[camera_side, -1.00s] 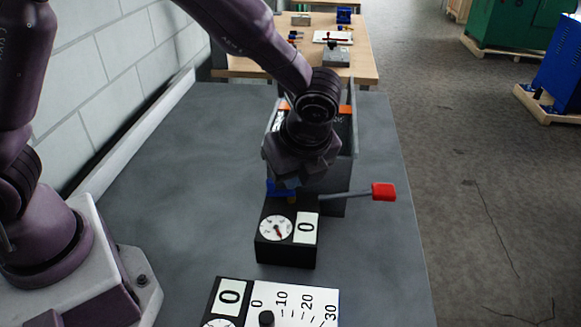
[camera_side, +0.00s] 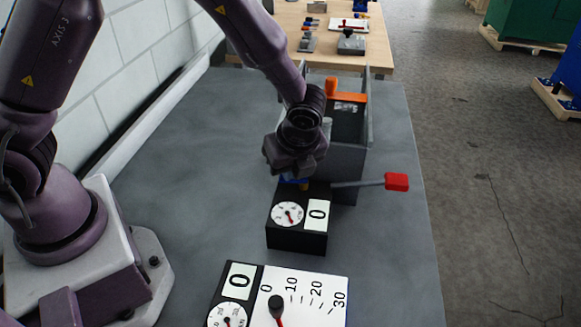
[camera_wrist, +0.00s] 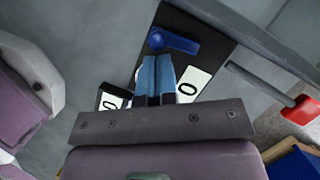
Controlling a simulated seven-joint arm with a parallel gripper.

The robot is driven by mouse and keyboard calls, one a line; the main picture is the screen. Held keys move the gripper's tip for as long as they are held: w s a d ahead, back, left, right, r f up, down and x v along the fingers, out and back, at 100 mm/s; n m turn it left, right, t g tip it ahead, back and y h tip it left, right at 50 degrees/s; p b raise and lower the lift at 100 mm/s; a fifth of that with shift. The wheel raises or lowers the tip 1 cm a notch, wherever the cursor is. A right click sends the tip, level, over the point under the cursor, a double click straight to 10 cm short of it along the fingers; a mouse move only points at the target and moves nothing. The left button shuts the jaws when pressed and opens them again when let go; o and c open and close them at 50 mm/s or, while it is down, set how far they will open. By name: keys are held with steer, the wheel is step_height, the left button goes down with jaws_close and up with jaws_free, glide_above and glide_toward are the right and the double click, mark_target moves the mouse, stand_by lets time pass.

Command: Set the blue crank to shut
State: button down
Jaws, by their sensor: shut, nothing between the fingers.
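The blue crank (camera_wrist: 180,43) is on the black box (camera_wrist: 200,22). My gripper (camera_wrist: 156,60) is shut and empty. In the wrist view its blue fingertips sit just below the crank in the picture; I cannot tell whether they touch it.
A rod with a red handle (camera_side: 397,182) sticks out to the right of the box. A grey bin (camera_side: 346,160) with an orange part (camera_side: 345,97) stands behind. The grey table is clear at left.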

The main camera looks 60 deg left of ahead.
steer(key=shift+a+m, duration=0.4)
steer(key=shift+a, duration=0.15)
steer(key=shift+w+a+m+t, duration=0.15)
steer(key=shift+m+t, duration=0.15)
steer(key=shift+m, duration=0.2)
